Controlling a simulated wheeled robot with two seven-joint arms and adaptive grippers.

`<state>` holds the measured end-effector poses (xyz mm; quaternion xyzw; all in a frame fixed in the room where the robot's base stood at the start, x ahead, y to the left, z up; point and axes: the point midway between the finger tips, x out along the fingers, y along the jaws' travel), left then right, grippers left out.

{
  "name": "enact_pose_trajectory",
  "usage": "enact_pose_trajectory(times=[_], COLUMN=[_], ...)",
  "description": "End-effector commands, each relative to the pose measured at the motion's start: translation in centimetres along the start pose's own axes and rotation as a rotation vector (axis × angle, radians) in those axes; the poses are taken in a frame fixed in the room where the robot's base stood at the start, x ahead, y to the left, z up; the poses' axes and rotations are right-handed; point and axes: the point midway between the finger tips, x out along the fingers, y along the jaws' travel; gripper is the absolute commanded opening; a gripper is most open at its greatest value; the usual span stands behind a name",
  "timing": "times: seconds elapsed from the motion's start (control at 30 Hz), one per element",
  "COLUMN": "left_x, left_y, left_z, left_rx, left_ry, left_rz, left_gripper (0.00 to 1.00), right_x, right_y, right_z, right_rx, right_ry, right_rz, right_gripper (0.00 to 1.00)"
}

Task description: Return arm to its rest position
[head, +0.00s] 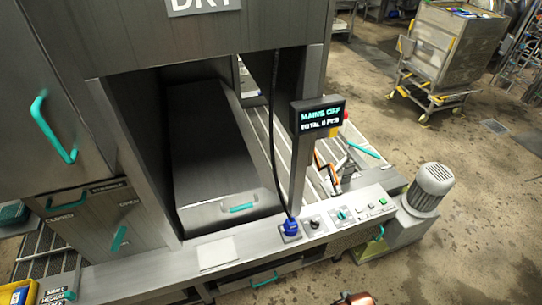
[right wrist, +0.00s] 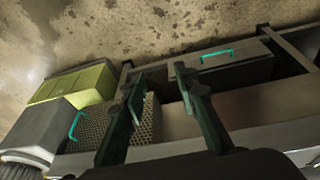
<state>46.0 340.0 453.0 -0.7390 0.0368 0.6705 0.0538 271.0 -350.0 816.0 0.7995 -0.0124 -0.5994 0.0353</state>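My right gripper (right wrist: 158,76) shows in the right wrist view with its two dark fingers spread apart. It is open, and nothing is held between the fingertips. Beyond the fingers lie a perforated metal panel (right wrist: 92,129) and the machine's long front ledge (right wrist: 172,125); I cannot tell how far away they are. No gripper can be clearly made out in the head view, and my left gripper is not in view.
The machine has an open bay with a dark tray (head: 215,140), a display reading MAINS OFF (head: 318,114), and a control panel (head: 350,214) with a blue plug (head: 291,227). A motor (head: 431,187) stands at right. A cart (head: 452,48) stands behind on open floor.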

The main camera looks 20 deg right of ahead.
Motion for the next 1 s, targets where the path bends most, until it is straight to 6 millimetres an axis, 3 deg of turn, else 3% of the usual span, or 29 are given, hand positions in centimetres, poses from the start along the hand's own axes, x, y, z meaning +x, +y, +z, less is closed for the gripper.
enact_pose_trajectory(times=[0.17,0.27,0.4,0.6,0.8,0.9,1.0], left_x=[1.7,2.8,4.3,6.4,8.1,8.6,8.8], left_y=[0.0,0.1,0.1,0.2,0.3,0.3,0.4], left_z=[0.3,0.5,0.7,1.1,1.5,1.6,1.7], left_rx=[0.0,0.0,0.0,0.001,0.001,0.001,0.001], left_ry=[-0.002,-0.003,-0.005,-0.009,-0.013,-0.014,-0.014], left_rz=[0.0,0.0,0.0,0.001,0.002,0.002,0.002], left_gripper=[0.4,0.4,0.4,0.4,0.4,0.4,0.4], right_x=[8.8,14.9,22.5,31.0,35.5,36.4,36.7], right_y=[-1.1,-1.9,-3.0,-4.2,-4.7,-4.8,-4.8], right_z=[3.1,6.1,11.5,20.8,29.8,32.7,34.2], right_rx=[-0.013,-0.022,-0.038,-0.062,-0.083,-0.09,-0.095], right_ry=[-0.037,-0.06,-0.092,-0.139,-0.178,-0.189,-0.194], right_rz=[-0.013,-0.021,-0.032,-0.046,-0.056,-0.059,-0.061], right_gripper=[0.28,0.28,0.28,0.28,0.28,0.28,0.28])
